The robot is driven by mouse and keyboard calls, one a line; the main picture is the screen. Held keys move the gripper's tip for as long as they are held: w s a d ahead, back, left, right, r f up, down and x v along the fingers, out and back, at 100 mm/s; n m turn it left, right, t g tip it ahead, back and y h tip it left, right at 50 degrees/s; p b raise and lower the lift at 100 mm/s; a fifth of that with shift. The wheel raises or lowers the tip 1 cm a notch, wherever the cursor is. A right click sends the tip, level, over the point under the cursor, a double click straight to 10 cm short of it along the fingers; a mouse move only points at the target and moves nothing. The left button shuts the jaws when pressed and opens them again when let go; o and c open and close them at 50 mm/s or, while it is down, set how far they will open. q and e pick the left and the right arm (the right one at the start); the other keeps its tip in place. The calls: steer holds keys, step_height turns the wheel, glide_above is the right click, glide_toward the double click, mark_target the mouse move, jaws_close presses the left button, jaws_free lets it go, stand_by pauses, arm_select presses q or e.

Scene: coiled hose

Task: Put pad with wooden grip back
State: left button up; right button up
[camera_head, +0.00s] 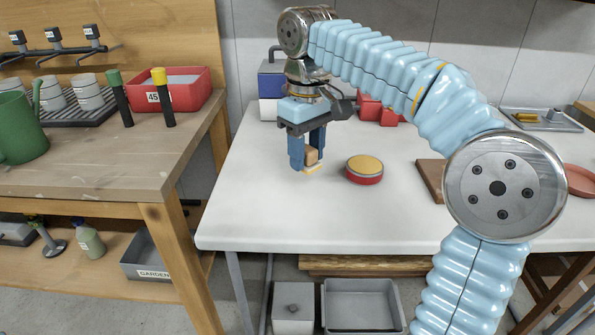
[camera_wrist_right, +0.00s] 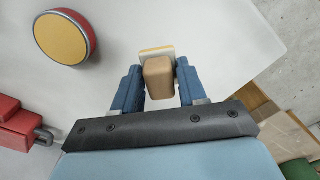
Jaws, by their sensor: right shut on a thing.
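The pad with wooden grip (camera_head: 312,156) is between the fingers of my right gripper (camera_head: 306,160), over the left part of the white table. In the right wrist view the wooden grip (camera_wrist_right: 159,78) sits between the two blue fingers (camera_wrist_right: 154,82), and the pale pad with a yellow layer (camera_wrist_right: 157,51) shows beyond it. The gripper is shut on the wooden grip and points down. The pad is at or just above the tabletop; I cannot tell if it touches. My left gripper is out of view.
A round red tin with a yellow top (camera_head: 364,169) stands just right of the pad. Red blocks (camera_head: 378,110) and a blue-and-white box (camera_head: 271,91) are behind. A wooden board (camera_head: 430,177) lies farther right. The white table's (camera_head: 290,225) front is clear. A wooden workbench (camera_head: 90,165) stands left.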

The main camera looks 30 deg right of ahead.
mark_target(299, 186)
steer(key=w+f, duration=0.2)
steer(key=shift+f, duration=0.3)
steer(key=shift+w+f+b, duration=0.15)
steer(key=shift+f+b, duration=0.05)
steer(key=shift+f, duration=0.7)
steer(key=shift+w+f+b, duration=0.15)
steer(key=shift+f, duration=0.75)
steer(key=shift+f, duration=0.1)
steer(key=o, duration=0.9)
steer(key=shift+o, duration=0.2)
step_height(299, 186, up, 12)
steer(key=p, duration=0.3)
